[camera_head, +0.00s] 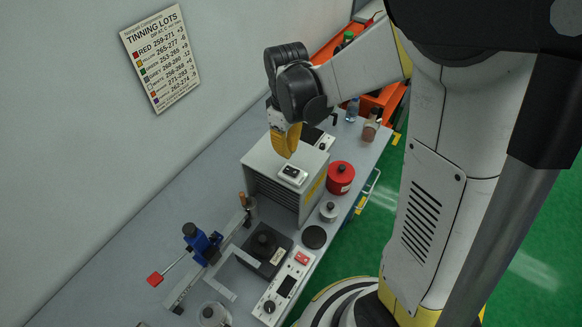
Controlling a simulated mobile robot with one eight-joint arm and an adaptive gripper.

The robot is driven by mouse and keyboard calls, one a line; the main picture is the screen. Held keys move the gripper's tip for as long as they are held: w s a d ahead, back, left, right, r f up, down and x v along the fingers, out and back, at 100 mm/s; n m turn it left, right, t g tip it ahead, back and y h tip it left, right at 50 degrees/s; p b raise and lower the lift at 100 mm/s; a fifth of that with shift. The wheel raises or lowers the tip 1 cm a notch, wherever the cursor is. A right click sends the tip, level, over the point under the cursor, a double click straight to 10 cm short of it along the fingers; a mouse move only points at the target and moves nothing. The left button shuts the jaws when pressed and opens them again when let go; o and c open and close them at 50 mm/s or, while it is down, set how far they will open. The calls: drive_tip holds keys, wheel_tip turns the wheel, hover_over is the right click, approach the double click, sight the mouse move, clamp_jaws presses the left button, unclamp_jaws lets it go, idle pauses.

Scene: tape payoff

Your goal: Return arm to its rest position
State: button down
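My gripper (287,141) hangs from my arm above the grey box-shaped unit (268,172) on the bench. Its yellow fingers point down and look close together. From this angle I cannot tell whether they are open or shut, and no held object shows. A small white-and-black device (293,174) lies on top of the grey unit, just below the fingertips in the picture. My arm reaches out from the right and bends over the bench.
The bench (140,270) holds a red pot (340,178), a small metal pot (329,211), a blue lever press (200,243), a white control panel (283,290) and bottles at the back. An orange rack (385,98) stands behind. A wall with a sign (160,58) bounds the left.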

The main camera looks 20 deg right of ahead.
drive_tip(key=shift+s+f+m+t+b, duration=0.3)
drive_tip(key=shift+s+b, duration=0.05)
drive_tip(key=shift+b, duration=0.85)
drive_tip(key=s+f+m+t+b, duration=0.6)
drive_tip(key=s+f+b, duration=0.3)
drive_tip(key=b, duration=1.1)
drive_tip(key=s, duration=0.3)
drive_tip(key=shift+m+t, duration=0.3)
